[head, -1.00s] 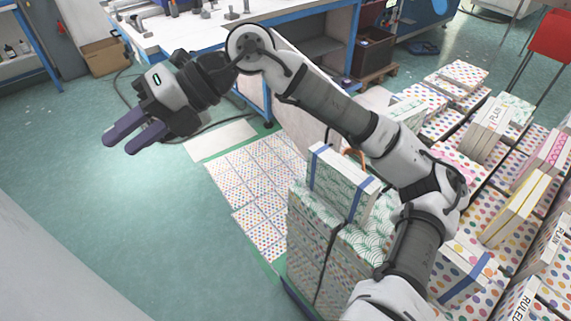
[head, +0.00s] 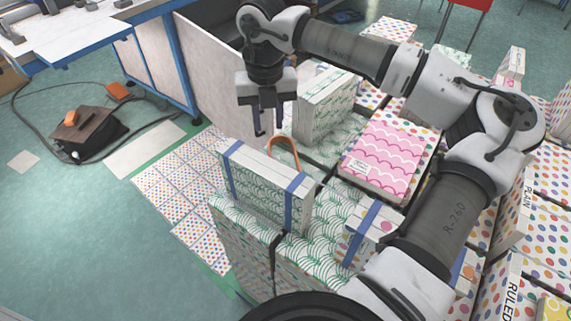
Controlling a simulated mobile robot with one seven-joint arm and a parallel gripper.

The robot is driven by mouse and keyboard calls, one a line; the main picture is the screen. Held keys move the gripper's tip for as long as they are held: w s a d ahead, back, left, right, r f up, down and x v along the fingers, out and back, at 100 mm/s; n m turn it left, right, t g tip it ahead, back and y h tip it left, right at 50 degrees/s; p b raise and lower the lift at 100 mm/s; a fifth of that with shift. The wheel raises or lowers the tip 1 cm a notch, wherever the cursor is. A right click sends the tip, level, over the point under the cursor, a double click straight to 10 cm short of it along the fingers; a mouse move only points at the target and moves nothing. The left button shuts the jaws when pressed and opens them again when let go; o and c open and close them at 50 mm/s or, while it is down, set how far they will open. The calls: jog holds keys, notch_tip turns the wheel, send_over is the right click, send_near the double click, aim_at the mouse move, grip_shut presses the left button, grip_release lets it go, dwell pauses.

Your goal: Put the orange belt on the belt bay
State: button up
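The orange belt (head: 284,146) shows as a thin orange loop. It stands up behind a green-patterned box with blue straps (head: 262,190), which hides its lower part. My gripper (head: 268,132) points down just above and to the left of the loop. Its two dark fingers are apart with nothing visible between them, and it looks clear of the belt. I cannot tell which place is the belt bay.
Stacked patterned boxes fill the right, among them a pink box (head: 384,160) and a green-white box (head: 325,103). A blue-framed workbench (head: 150,62) stands behind. A dark box (head: 88,132) and cables lie on the floor at left, where some floor is free.

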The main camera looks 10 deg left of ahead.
aim_at(270, 154)
notch_tip(270, 154, down, 10)
jog(key=shift+a+f+p, duration=0.1)
jog(key=shift+p, duration=0.9)
grip_shut()
